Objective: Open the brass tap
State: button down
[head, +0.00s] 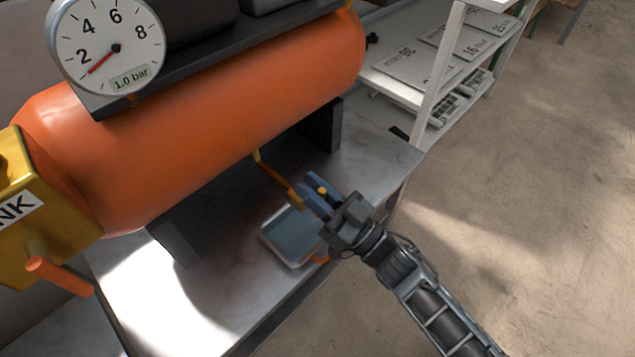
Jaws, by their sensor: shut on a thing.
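The brass tap (273,176) hangs under the orange tank (210,118), its yellow-orange lever slanting down to the right. My gripper (313,198) comes in from the lower right, and its blue-tipped fingers are shut on the lever's lower end. A small yellow piece shows between the fingers. A shallow tray (268,236) with a pale rim and blue-grey inside sits on the bench below, partly hidden by my gripper.
A round gauge (112,45) reading 1.0 bar stands above the tank. A yellow box (40,215) with an orange handle is at left. White shelves (436,85) with numbered plates stand behind. Bare floor (540,200) lies at right.

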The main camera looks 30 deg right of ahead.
jog(key=shift+s+a+f+n+g+y, duration=0.1)
jog(key=shift+a+n+g+y, duration=0.25)
jog(key=shift+n, duration=0.65)
jog(key=shift+y, duration=0.25)
jog(key=c, duration=1.1)
grip_release()
jog(key=shift+s, duration=0.1)
jog(key=v, duration=0.7)
jog(key=shift+s+d+p, duration=0.2)
jog(key=shift+s+p, duration=0.05)
jog(key=shift+p, duration=0.2)
